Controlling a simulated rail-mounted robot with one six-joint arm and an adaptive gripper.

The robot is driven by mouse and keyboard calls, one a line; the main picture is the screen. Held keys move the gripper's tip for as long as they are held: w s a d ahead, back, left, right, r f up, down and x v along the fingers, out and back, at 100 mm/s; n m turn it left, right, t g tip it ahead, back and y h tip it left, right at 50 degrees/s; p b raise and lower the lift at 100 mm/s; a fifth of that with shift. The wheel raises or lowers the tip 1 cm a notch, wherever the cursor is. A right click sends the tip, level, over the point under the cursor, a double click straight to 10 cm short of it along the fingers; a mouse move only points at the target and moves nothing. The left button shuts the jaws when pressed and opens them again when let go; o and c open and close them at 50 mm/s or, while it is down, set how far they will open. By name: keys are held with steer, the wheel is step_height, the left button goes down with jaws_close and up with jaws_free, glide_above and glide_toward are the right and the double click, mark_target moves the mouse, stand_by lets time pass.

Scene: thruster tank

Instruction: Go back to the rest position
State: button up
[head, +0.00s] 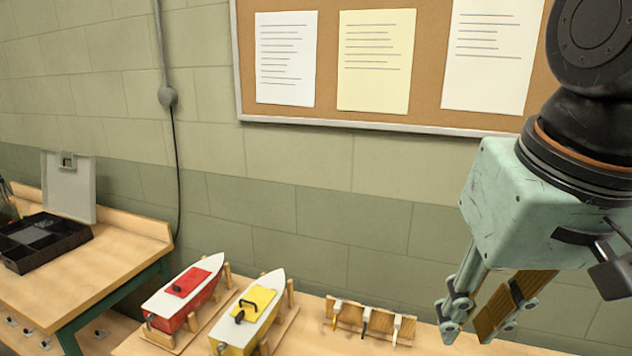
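My gripper (468,322) hangs at the right side of the head view, pointing down and slightly left. It has a worn pale-green body and two jointed fingers, with a brown ribbed pad showing on the right one. The fingers stand apart, with wall visible between them, and I see nothing held. The gripper appears in front of the wall, to the right of the small tool rack (345,318) on the bench. It looks clear of the rack and the boats. No marker of a rest position shows.
A red-and-white boat (190,290) and a yellow-and-white boat (250,310) sit on wooden cradles on the front bench (300,338). At left, another bench (110,265) holds a black divided tray (40,242) and a grey panel (70,185). A corkboard (328,60) hangs behind.

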steer(key=s+d+f, duration=0.2)
steer(key=s, duration=0.5)
steer(key=shift+f+t, duration=0.25)
steer(key=shift+t, duration=0.05)
steer(key=shift+w, duration=0.1)
stand_by(0.9)
